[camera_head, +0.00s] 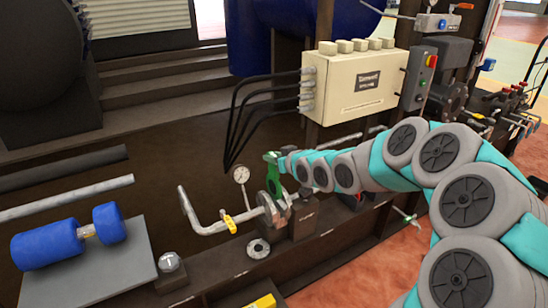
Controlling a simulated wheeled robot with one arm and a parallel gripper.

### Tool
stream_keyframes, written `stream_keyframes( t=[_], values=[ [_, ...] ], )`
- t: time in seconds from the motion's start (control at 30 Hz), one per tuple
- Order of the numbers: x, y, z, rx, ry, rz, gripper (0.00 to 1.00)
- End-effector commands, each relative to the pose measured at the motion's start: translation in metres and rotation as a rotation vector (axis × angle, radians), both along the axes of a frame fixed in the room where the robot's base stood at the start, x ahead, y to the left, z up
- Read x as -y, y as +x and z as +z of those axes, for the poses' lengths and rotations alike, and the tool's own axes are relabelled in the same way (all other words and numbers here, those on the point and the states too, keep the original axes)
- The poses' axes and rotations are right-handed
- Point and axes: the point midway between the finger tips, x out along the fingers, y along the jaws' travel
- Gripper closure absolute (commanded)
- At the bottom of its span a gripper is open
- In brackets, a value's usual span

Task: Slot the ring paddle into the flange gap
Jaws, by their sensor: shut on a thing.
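My gripper (281,160) is at the end of my teal and grey arm, near the middle of the view, and looks small. It is shut on a green piece, which appears to be the ring paddle (272,174). The green piece hangs down just above and behind the pipe flanges (275,208). Its lower end meets the top of the flanges in the picture. Whether it is inside the flange gap or only in front of or behind it, I cannot tell. The fingertips are too small to see clearly.
A bent pipe with a yellow valve handle (230,223) runs left from the flanges. A pressure gauge (241,174) stands close behind. A grey ring-shaped part (258,248) lies on the dark beam in front. A cream control box (358,82) with black cables is above.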

Motion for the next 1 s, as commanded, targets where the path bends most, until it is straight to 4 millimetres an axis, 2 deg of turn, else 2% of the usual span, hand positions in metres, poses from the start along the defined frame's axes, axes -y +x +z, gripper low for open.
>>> stream_keyframes(
  t=[1.0],
  values=[
    [0.0, 0.0, -0.022, 0.002, 0.001, -0.001, 1.0]
  ],
)
